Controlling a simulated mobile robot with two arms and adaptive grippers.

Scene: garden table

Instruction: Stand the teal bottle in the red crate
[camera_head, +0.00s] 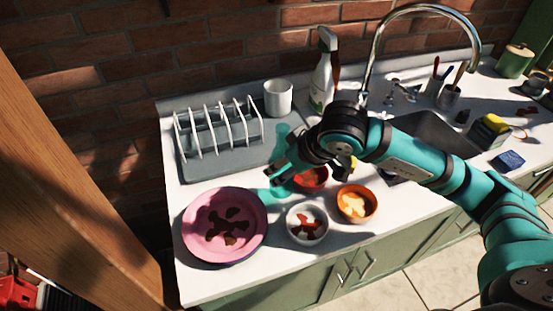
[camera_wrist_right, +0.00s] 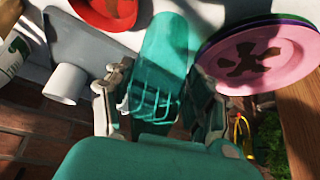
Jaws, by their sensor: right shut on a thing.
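The teal bottle (camera_wrist_right: 163,62) looks see-through and lies between the fingers of my right gripper (camera_wrist_right: 160,108) in the right wrist view. In the head view, my right gripper (camera_head: 276,172) is shut on the bottle (camera_head: 282,134) above the counter, in front of the dish rack. The gripper hides part of the bottle, and I cannot tell whether its base touches the counter. A red thing (camera_head: 18,293), which may be the red crate, shows at the lower left, cut by the frame edge. My left gripper is not in view.
Pink plates (camera_head: 224,222), a white bowl (camera_head: 307,223), an orange bowl (camera_head: 357,203) and a red bowl (camera_head: 312,179) stand near the gripper. Behind are a dish rack (camera_head: 218,130), white cup (camera_head: 278,98) and spray bottle (camera_head: 323,75). A wooden post (camera_head: 75,160) stands left.

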